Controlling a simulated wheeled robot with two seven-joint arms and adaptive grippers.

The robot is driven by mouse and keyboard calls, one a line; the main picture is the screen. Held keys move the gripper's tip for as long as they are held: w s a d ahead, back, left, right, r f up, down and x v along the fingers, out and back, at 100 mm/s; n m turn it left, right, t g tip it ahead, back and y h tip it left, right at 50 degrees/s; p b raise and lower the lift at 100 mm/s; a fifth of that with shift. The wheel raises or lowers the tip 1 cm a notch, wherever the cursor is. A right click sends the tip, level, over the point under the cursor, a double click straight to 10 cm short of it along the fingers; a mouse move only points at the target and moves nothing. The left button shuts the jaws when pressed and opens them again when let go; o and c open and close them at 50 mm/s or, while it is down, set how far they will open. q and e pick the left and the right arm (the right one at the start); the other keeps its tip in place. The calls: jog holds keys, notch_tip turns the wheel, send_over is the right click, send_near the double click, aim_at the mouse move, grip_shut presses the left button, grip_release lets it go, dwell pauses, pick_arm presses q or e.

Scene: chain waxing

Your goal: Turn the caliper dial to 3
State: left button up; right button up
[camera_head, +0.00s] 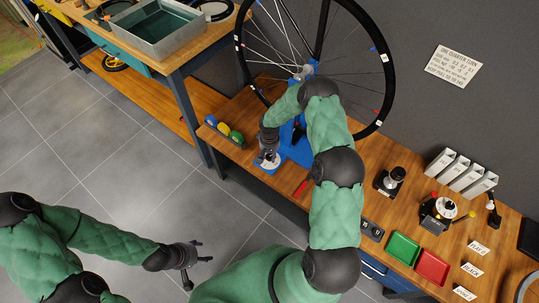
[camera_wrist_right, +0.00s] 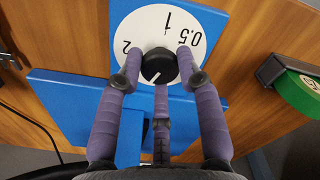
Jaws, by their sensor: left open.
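The caliper dial is a white round plate (camera_wrist_right: 150,22) on a blue stand, printed with 0.5, 1 and 2. It also shows in the head view (camera_head: 269,163). No 3 is visible; part of the plate is hidden behind my fingers. Its black knob (camera_wrist_right: 160,66) has a white pointer line, directed down-left in the wrist view. My right gripper (camera_wrist_right: 160,62) has its purple fingers around the knob, tips at or very close to its sides; I cannot tell whether they grip it. My left gripper (camera_head: 196,256) is open and empty above the floor, away from the bench.
A bicycle wheel (camera_head: 384,96) stands in the blue stand (camera_head: 290,153) behind my right arm. Green (camera_head: 402,249) and red (camera_head: 432,267) trays sit on the bench to the right. Grey floor is free around my left gripper.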

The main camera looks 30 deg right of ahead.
aim_at(270, 156)
jog(key=shift+n+b, duration=0.35)
jog(key=shift+n, duration=1.95)
jog(key=o, duration=1.1)
jog(key=shift+o, duration=0.2)
notch_tip(270, 156, up, 12)
